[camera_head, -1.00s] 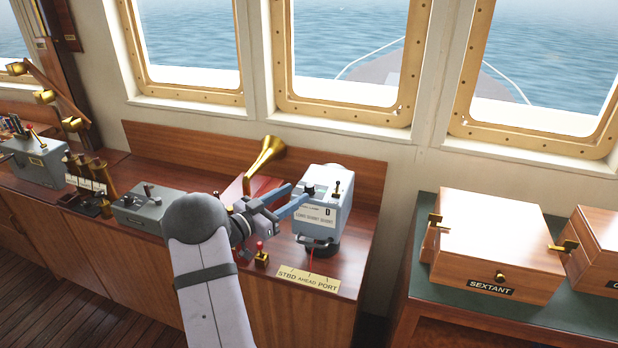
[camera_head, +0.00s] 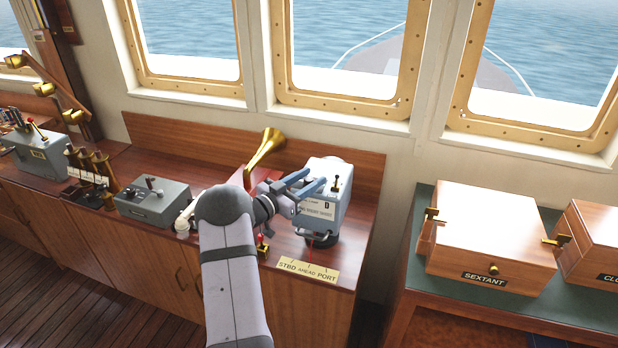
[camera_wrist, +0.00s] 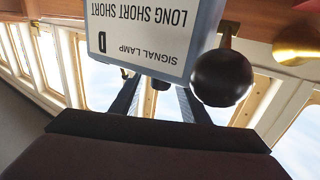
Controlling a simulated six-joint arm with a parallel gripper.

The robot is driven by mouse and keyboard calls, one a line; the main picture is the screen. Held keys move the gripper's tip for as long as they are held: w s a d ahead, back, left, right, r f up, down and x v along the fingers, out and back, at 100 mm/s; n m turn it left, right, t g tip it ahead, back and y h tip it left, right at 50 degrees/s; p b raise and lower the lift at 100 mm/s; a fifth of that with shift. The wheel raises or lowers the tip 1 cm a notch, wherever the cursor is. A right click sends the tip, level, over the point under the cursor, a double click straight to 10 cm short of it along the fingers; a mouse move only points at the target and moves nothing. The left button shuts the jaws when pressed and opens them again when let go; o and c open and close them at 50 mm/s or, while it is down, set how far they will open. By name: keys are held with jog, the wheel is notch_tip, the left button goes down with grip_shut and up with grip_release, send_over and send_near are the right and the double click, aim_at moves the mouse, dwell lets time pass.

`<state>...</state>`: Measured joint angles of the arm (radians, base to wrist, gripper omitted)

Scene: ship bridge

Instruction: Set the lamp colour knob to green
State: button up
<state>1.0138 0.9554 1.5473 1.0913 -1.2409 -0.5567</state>
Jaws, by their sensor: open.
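The pale blue-grey signal lamp box (camera_head: 318,211) stands on the wooden counter; its label shows upside down in the wrist view (camera_wrist: 150,38). On its top is a black-tipped lever (camera_head: 337,183), whose round black tip looms in the wrist view (camera_wrist: 222,78). My gripper (camera_head: 307,181) reaches over the box top from the left with its two blue-grey fingers apart. In the wrist view a small dark knob (camera_wrist: 160,84), likely the colour knob, shows between the fingers, partly hidden by the box edge. I cannot see contact or its colour setting.
A brass horn (camera_head: 265,153) stands close behind my gripper. A grey control box (camera_head: 153,203) is to the left, a sextant case (camera_head: 490,235) to the right.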

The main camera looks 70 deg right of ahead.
grip_shut()
jog(key=shift+f+g, duration=0.1)
jog(key=shift+g, duration=0.2)
jog(key=shift+w+m+g+y+b, duration=0.1)
jog(key=shift+m+g+y+b, duration=0.6)
jog(key=shift+m+g+b, duration=0.4)
jog(key=m+g+y+b, duration=0.2)
jog(key=shift+g+b, duration=0.3)
jog(key=shift+b, duration=0.1)
jog(key=c, duration=1.1)
grip_release()
jog(key=shift+r+y, duration=0.2)
jog(key=shift+y, duration=0.3)
grip_shut()
jog(key=o, duration=1.1)
grip_release()
